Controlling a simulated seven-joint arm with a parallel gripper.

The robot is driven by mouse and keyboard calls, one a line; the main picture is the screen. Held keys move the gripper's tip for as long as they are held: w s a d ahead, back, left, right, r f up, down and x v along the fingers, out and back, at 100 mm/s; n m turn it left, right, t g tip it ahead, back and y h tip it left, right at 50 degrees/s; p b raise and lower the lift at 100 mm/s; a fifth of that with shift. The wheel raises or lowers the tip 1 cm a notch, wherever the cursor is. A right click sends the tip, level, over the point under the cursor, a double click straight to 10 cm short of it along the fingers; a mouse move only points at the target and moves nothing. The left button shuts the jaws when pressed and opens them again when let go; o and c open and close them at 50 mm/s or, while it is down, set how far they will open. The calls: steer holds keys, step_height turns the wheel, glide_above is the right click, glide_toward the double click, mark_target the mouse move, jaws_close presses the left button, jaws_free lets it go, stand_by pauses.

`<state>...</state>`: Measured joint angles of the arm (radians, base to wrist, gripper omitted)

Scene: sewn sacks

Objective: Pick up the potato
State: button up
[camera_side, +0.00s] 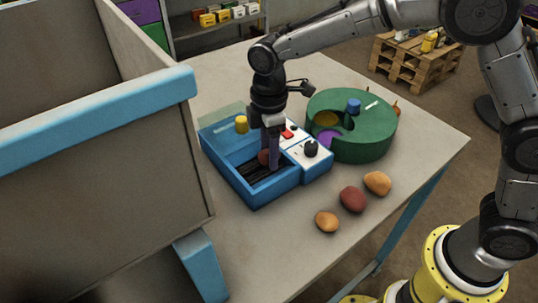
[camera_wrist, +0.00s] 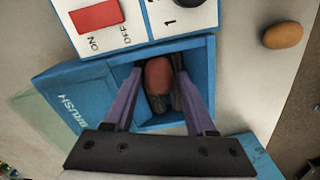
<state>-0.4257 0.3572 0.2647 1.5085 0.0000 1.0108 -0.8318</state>
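A reddish-brown potato (camera_wrist: 159,75) lies low inside the blue open-topped box of a machine (camera_wrist: 75,95). In the side view the potato (camera_side: 263,157) shows partly behind my gripper's fingers. My gripper (camera_side: 270,160) points down into the box, its purple fingers reaching inside. In the wrist view the fingers (camera_wrist: 159,82) stand on both sides of the potato, with what look like narrow gaps between them and it. The gripper looks open around the potato. The potato's underside is hidden.
Three more potatoes, orange (camera_side: 377,183), red (camera_side: 352,199) and small orange (camera_side: 327,221), lie on the table (camera_side: 300,265). A green round container (camera_side: 365,140) stands behind the switch panel (camera_side: 305,150). A large blue-edged bin (camera_side: 95,150) stands at left.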

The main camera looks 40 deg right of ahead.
jaws_close()
steer(key=shift+r, duration=0.1)
